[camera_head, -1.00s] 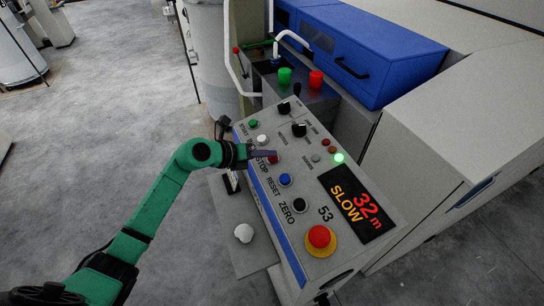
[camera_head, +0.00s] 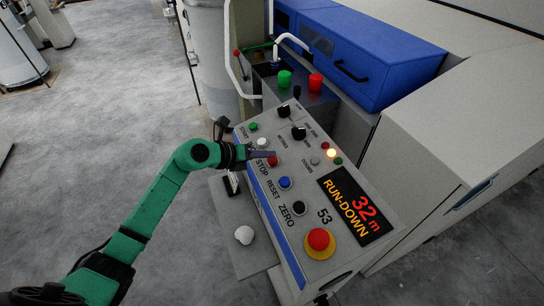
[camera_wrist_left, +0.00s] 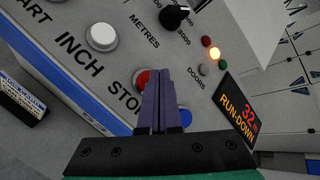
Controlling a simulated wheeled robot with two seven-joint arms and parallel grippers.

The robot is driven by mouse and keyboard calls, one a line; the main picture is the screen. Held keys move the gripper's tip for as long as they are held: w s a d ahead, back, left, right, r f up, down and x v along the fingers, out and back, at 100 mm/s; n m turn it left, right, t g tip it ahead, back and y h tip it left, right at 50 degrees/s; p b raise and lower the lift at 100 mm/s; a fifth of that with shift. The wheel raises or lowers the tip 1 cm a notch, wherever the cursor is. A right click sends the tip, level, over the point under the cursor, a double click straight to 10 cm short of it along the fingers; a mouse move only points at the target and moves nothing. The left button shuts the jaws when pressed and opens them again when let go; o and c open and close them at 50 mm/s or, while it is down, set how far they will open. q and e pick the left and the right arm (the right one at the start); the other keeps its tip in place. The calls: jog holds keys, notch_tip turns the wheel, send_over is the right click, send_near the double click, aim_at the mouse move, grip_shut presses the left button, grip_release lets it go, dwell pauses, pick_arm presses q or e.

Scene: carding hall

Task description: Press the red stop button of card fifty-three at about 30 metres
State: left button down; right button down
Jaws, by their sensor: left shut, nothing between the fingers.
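The slanted control panel (camera_head: 262,192) of card 53 fills the middle of the head view. Its red stop button (camera_head: 273,160) shows just past my left gripper's fingertips, and the wrist view shows the stop button (camera_wrist_left: 141,79) partly hidden behind the fingers. My left gripper (camera_head: 270,153) is shut and empty, its tips at the button; I cannot tell whether they touch it. The display (camera_head: 356,207) reads 32 m and RUN-DOWN. An amber lamp (camera_head: 331,153) is lit above it. My right gripper is not in view.
Close by sit the white inch button (camera_head: 262,143), blue reset button (camera_head: 285,182) and black zero button (camera_head: 299,208). A red mushroom button (camera_head: 318,239) on yellow stands at the panel's near end. Grey floor lies open at left.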

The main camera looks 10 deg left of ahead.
pick_arm(q)
jog(key=shift+r, duration=0.15)
jog(key=r+p, duration=0.2)
jog(key=r, duration=0.1)
jog(key=a+r+p, duration=0.1)
jog(key=p, duration=0.1)
jog(key=shift+s+r, duration=0.35)
jog(key=shift+s, duration=0.05)
dwell(0.6)
